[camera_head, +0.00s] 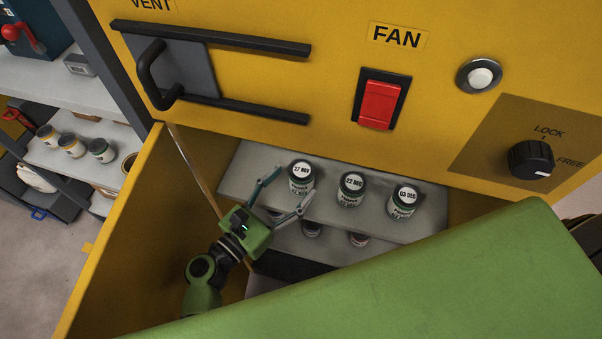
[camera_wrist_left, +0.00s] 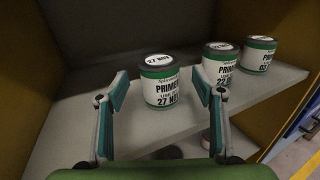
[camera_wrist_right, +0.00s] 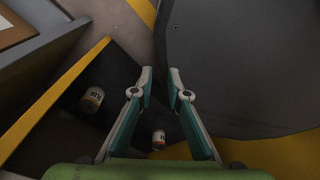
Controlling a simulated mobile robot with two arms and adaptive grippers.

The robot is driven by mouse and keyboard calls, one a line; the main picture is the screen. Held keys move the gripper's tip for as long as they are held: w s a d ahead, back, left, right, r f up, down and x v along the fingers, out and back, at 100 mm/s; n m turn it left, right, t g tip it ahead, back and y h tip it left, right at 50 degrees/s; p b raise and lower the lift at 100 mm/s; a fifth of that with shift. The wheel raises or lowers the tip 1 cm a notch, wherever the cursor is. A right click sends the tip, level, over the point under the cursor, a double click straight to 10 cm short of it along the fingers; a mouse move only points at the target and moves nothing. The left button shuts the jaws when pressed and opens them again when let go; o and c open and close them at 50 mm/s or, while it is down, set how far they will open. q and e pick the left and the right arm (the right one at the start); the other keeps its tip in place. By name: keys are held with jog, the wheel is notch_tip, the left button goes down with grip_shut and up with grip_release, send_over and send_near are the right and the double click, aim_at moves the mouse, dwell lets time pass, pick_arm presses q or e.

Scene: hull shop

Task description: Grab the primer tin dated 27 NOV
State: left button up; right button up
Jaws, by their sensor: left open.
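The primer tin marked 27 NOV (camera_head: 301,177) stands upright at the left end of a row on the cabinet's upper shelf. In the left wrist view the tin (camera_wrist_left: 163,85) sits between and just beyond my open fingertips, with its label facing me. My left gripper (camera_head: 282,197) is open and empty, with its fingers pointing at the tin; it also shows in the left wrist view (camera_wrist_left: 162,88). My right gripper (camera_wrist_right: 160,82) has its fingers apart with nothing between them, away from the shelf.
Tins marked 22 DEC (camera_head: 351,188) and 03 DEC (camera_head: 403,201) stand to the right on the same shelf (camera_head: 262,160). More tins (camera_head: 311,229) stand on a lower shelf. The yellow cabinet door (camera_head: 120,240) is open at left. A red FAN switch (camera_head: 383,100) is above.

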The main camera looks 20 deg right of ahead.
aim_at(302, 173)
pick_arm(q)
jog(key=x, duration=0.4)
jog(key=shift+w+d, duration=0.2)
jog(key=shift+c, duration=0.4)
jog(key=c, duration=1.4)
pick_arm(e)
jog(key=shift+s+r, duration=0.35)
jog(key=shift+s, duration=0.05)
